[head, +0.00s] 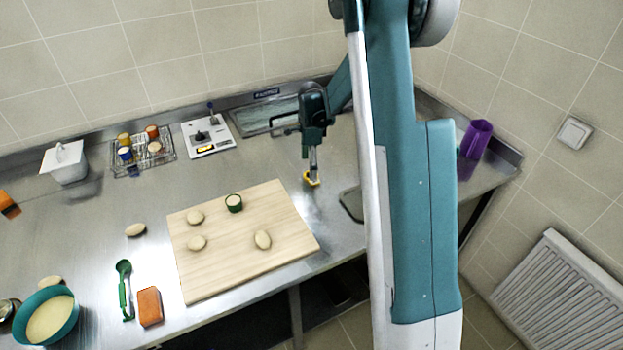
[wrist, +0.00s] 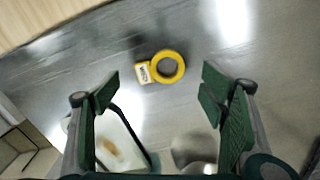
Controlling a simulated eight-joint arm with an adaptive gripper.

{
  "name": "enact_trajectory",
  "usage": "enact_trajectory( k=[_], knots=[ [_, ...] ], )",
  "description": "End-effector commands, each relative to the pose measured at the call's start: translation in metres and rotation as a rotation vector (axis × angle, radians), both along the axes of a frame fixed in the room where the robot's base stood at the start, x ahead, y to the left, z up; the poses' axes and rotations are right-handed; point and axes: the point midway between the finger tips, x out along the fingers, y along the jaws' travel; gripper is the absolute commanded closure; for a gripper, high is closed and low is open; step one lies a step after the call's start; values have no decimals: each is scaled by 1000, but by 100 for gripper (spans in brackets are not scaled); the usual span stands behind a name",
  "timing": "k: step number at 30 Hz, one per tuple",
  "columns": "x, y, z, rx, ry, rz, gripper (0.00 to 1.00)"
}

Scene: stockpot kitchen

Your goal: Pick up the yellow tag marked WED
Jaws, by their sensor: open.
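The yellow tag (wrist: 166,67) lies on the steel counter. In the wrist view it is a yellow ring joined to a small square with a pale face, whose marking is too small to read. In the head view the tag (head: 313,180) shows as a small yellow patch right of the cutting board, partly hidden by my gripper. My gripper (head: 312,168) points down just above it. In the wrist view my gripper (wrist: 160,90) is open and empty, with its green fingers left and right and the tag slightly beyond the gap between the fingertips.
A scale (head: 207,135) and a wire rack (head: 158,163) with jars stand behind. A purple cup (head: 476,138) stands far right. Bare counter surrounds the tag.

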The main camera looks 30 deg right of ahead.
Motion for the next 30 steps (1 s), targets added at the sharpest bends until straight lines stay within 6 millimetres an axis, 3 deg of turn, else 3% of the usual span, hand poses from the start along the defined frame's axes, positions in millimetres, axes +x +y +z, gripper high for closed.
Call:
enact_trajectory(
  k=[5,18,30],
  knots=[
    [0,0,-7,0,0,0,29],
    [-1,0,-48,0,0,0,29],
    [-1,0,-52,0,0,0,29]
  ],
)
